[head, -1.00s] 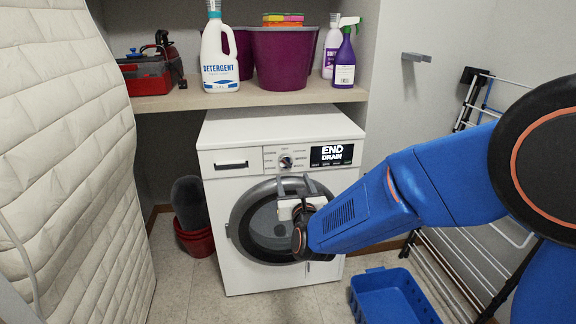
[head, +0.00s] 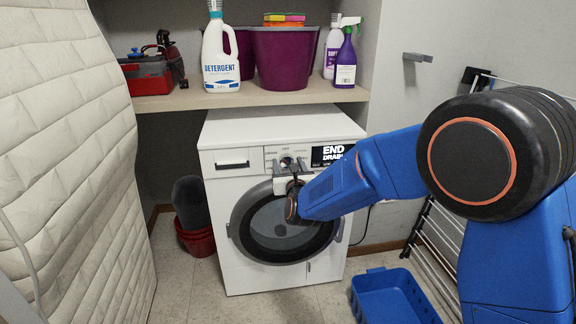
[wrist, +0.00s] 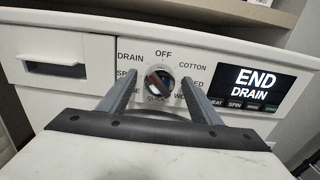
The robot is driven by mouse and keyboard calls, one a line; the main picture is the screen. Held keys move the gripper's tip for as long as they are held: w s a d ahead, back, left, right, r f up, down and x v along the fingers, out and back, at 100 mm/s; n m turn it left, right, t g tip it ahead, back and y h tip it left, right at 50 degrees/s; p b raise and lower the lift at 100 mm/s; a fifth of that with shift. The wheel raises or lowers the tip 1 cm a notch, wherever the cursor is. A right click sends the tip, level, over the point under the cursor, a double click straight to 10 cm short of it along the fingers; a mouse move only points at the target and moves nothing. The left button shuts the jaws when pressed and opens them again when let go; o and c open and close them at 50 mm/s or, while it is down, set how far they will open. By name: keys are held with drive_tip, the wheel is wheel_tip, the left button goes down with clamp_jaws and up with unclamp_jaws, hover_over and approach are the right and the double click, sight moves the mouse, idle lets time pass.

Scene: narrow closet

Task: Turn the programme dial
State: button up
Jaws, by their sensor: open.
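I cannot tell exactly where the mark points. My gripper (wrist: 159,76) is open and empty, one finger on each side of the dial with gaps to both sides. In the head view my gripper (head: 289,165) partly hides the dial. Whether the fingertips reach its depth is unclear. The display (wrist: 255,88) reads END DRAIN.
A shelf (head: 190,99) above the machine holds detergent, a purple tub, bottles and a red toolbox. A padded mattress (head: 70,150) stands at left. A blue basket (head: 390,292) and drying rack (head: 435,240) are at right. A red bucket (head: 197,240) stands left of the machine.

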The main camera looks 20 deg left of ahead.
drive_tip(key=c, duration=1)
drive_tip(key=shift+n, duration=0.3)
